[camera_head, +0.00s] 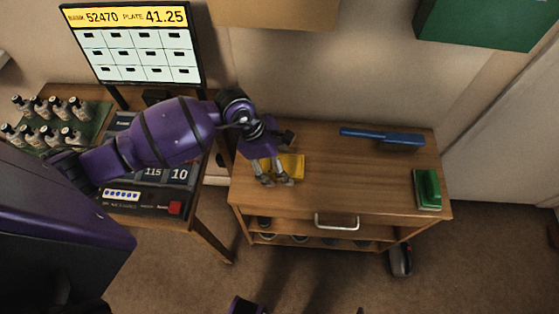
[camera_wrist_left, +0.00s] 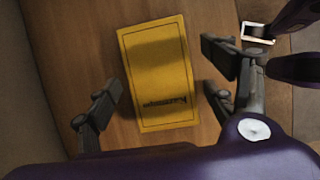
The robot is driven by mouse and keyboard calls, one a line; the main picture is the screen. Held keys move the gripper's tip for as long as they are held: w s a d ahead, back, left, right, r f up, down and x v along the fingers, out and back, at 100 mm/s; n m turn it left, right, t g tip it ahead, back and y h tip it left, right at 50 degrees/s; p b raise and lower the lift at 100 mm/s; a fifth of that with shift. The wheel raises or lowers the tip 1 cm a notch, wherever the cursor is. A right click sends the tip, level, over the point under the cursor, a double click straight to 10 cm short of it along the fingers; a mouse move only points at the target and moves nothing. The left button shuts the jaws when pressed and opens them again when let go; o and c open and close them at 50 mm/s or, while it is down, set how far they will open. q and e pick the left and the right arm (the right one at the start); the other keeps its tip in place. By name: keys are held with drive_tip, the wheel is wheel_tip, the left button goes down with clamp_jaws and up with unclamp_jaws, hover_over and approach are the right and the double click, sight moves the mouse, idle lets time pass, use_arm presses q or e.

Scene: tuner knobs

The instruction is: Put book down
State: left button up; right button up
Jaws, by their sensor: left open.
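A yellow book (camera_head: 293,166) lies flat on the wooden cabinet top (camera_head: 330,185), near its left end. In the left wrist view the yellow book (camera_wrist_left: 158,75) shows its cover with dark lettering near one end. My left gripper (camera_head: 275,183) is over the book's left part and hides some of it in the head view. In the left wrist view the left gripper (camera_wrist_left: 163,105) has its fingers spread, one on each side of the book, with gaps between. I cannot tell its exact height above the top. My right gripper is not in view.
A blue brush (camera_head: 382,136) lies at the back of the cabinet top and a green block-like eraser (camera_head: 428,188) at its right end. The middle is clear. A desk with a display (camera_head: 135,45) and several small bottles (camera_head: 45,120) stands at left.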

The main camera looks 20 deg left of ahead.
use_arm(q)
drive_tip(key=v, duration=1.2)
drive_tip(key=shift+r, duration=0.1)
